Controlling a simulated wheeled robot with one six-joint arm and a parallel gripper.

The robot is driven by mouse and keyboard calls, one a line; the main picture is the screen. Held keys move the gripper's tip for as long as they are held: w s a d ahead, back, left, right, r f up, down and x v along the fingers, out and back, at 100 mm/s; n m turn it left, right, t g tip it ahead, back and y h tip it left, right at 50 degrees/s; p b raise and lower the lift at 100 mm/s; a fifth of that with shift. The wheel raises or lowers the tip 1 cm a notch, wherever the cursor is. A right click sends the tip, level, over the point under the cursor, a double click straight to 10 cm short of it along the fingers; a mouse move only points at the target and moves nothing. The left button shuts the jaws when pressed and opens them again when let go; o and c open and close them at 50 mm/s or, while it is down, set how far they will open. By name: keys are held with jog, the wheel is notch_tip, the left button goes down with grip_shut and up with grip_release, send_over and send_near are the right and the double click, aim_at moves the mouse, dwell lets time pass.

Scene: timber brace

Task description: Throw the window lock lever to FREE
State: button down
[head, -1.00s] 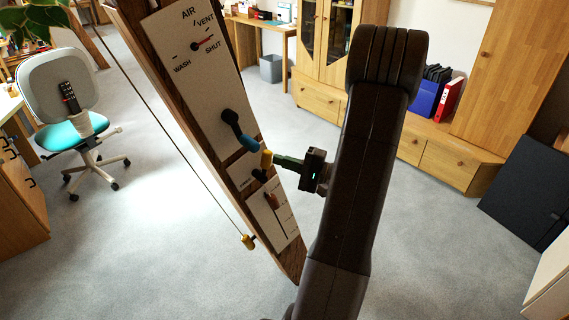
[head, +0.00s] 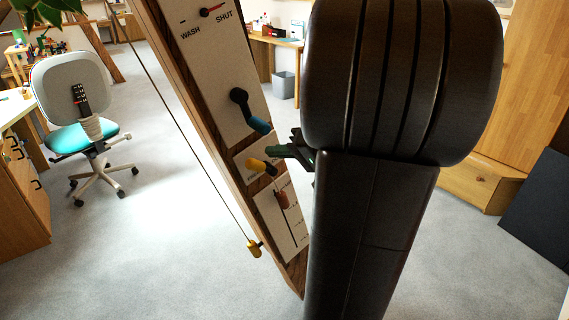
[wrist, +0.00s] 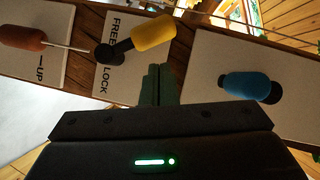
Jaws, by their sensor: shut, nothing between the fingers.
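The window lock lever (head: 262,166) has a yellow handle on a black pivot, on a small white plate on the timber brace. In the wrist view the yellow handle (wrist: 153,33) points right and up from its pivot, toward the FREE side of the FREE/LOCK plate (wrist: 118,75). The LOCK word is lower down. My gripper (head: 282,151) is shut and empty, just right of the yellow handle in the head view. In the wrist view its dark green fingertips (wrist: 160,72) sit below the handle with a small gap showing. My arm hides much of the gripper in the head view.
An orange-brown slider knob (head: 281,200) sits below the lock lever. Open carpet lies around the brace.

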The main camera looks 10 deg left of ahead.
jog(key=shift+s+a+f+n+t+h+b, duration=0.15)
jog(key=shift+s+a+n+t+h+b, duration=0.35)
jog(key=shift+b, duration=0.55)
jog(key=shift+s+a+f+n+t+h+b, duration=0.15)
jog(key=shift+s+a+n+t+h+b, duration=0.2)
jog(key=shift+n+b, duration=0.5)
jog(key=shift+d+g, duration=0.1)
jog(key=shift+g, duration=0.15)
jog(key=shift+r, duration=0.1)
